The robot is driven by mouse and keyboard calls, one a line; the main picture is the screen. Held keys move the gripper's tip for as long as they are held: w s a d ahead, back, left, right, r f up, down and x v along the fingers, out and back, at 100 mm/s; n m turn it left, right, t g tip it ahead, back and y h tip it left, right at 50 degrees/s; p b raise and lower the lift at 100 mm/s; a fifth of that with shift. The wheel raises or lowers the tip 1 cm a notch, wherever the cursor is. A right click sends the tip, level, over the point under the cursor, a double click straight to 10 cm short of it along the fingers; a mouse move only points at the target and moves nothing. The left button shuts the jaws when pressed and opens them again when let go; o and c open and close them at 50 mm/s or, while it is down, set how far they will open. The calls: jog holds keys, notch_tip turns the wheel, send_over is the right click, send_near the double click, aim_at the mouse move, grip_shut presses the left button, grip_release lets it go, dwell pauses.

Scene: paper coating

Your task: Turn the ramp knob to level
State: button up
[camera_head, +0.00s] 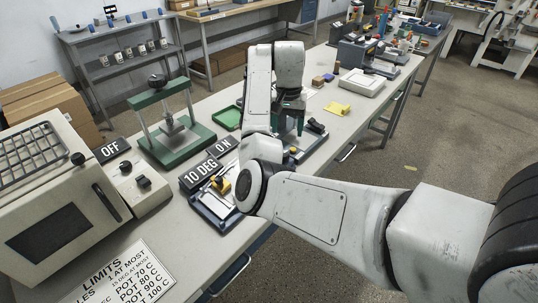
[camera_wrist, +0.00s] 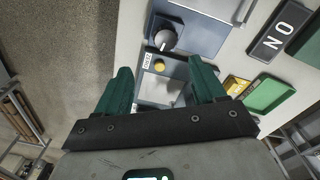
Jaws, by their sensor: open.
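My gripper (camera_wrist: 163,82) is open, with its two green fingers apart and nothing between them. It points down over a blue-grey bench device (camera_wrist: 200,38). A black knob (camera_wrist: 165,37) with a pale pointer line sits on this device, beyond the fingertips and not touched. A small printed label (camera_wrist: 147,61) and a yellow button (camera_wrist: 160,66) are beside it. In the head view my gripper (camera_head: 291,122) hangs over the same bench, partly hidden by my arm; the black knob (camera_head: 316,126) shows to its right. I cannot read the knob's setting. A "10 DEG" sign (camera_head: 201,174) stands to the left.
A yellow item (camera_head: 338,108) lies right of the gripper.

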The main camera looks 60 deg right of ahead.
aim_at(283, 150)
jog(key=f, duration=0.6)
jog(key=w+f, duration=0.1)
jog(key=f, duration=0.2)
jog(key=shift+a+f, duration=0.1)
jog(key=shift+f, duration=0.3)
jog(key=c, duration=1.1)
jog(key=shift+o, duration=0.2)
jog(key=shift+p, duration=0.3)
jog(key=shift+s+r, duration=0.1)
jog(key=shift+r, duration=0.05)
